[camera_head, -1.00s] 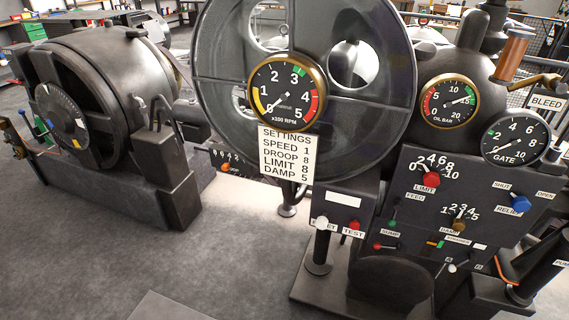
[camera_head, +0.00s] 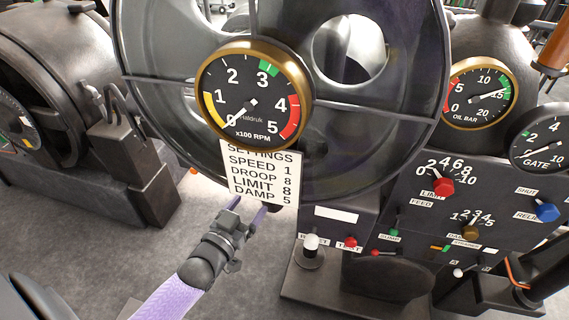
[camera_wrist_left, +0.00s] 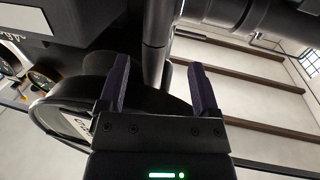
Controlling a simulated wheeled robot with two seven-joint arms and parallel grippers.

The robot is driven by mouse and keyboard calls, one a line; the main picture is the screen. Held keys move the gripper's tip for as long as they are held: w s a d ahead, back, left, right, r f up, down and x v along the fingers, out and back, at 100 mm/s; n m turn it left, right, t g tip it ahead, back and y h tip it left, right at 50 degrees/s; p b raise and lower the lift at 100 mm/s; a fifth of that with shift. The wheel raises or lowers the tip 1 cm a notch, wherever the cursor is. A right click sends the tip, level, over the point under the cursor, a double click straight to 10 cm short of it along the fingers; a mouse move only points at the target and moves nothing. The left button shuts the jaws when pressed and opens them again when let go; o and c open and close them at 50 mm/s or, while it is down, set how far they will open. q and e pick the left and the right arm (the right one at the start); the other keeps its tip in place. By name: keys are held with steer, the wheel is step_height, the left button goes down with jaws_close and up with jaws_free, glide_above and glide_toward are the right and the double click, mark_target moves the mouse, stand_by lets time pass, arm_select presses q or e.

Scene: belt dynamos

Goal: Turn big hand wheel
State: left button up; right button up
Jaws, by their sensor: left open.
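A big dark wheel (camera_head: 412,130) with thin spokes and round holes fills the top of the head view; its upper part is out of frame. My left gripper (camera_head: 248,208) is open, below the wheel and just under the settings card (camera_head: 262,172). In the left wrist view, a dark upright rod (camera_wrist_left: 157,45) shows beyond and between the open fingers (camera_wrist_left: 159,85); I cannot tell if they touch it. My right gripper is not in view.
An RPM gauge (camera_head: 254,93) stands in front of the wheel. A dark machine (camera_head: 130,170) stands at left. Grey floor is clear between.

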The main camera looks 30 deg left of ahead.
arm_select(q)
steer(key=w+b, duration=0.2)
steer(key=w, duration=0.2)
steer(key=w+b, duration=0.2)
steer(key=w, duration=0.2)
steer(key=shift+w+d+r, duration=0.15)
steer(key=shift+w, duration=0.1)
steer(key=shift+w+r, duration=0.1)
steer(key=shift+w, duration=0.2)
jaws_close()
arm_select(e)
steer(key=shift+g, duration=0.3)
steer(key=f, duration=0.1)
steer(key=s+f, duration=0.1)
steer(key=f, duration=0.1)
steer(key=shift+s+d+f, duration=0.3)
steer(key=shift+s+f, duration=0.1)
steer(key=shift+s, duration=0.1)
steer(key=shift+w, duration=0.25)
